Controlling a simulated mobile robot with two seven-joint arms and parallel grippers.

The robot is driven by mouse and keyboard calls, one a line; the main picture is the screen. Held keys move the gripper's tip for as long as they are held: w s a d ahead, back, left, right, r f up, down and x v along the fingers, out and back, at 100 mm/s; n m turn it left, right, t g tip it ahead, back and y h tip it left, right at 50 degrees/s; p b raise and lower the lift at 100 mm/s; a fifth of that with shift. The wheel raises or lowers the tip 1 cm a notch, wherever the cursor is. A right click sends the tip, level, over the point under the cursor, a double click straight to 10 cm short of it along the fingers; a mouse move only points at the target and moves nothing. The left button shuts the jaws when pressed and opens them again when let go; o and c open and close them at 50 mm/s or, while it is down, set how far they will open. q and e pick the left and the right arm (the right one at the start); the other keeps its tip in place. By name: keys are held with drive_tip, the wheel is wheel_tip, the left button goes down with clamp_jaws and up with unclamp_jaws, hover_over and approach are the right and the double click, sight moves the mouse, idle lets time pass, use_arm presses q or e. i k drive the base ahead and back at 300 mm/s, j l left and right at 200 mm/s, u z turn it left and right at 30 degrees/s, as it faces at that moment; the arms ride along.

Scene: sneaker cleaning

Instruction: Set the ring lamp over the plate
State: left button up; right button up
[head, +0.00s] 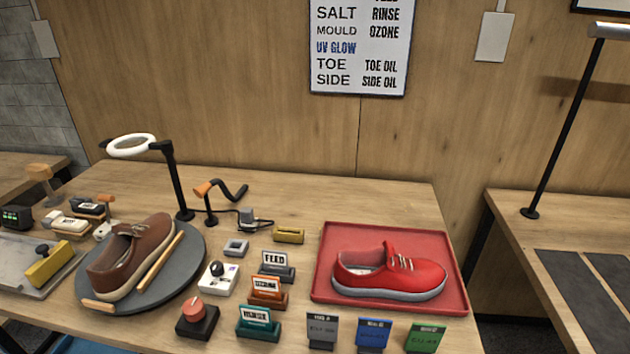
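The ring lamp has a white ring (131,146) on a short black arm, held up by a black post (177,185) behind the plate. The ring points left from the post and appears above and behind the shoe; one view does not settle whether it overhangs the plate. The round grey plate (198,272) is on the table at left. A brown shoe (152,245) rests on it, with a wooden stick (160,262) beside the shoe and a small wooden piece (98,305) at the front rim. Neither gripper is in view.
A black crank with an orange grip (204,187) stands right of the post. A red tray (322,270) holds a red sneaker (390,275). Several labelled blocks, including FEED (276,262), and a red knob (196,312) crowd the front. Bare table lies behind the tray.

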sight(165, 147)
drive_tip(key=j+u, duration=0.1)
drive_tip(key=j, duration=0.5)
drive_tip(key=i+j+u, duration=0.1)
drive_tip(key=j, duration=0.55)
drive_tip(key=i+j, duration=0.1)
drive_tip(key=j, duration=0.5)
drive_tip(key=i+j+u, duration=0.15)
drive_tip(key=j, duration=0.45)
drive_tip(key=i+j+u, duration=0.1)
drive_tip(key=j, duration=0.35)
drive_tip(key=i+j+u, duration=0.15)
drive_tip(key=j, duration=0.25)
drive_tip(key=i+j+u, duration=0.1)
drive_tip(key=j, duration=0.35)
drive_tip(key=i+j+u, duration=0.1)
drive_tip(key=j, duration=0.3)
drive_tip(key=i, duration=0.1)
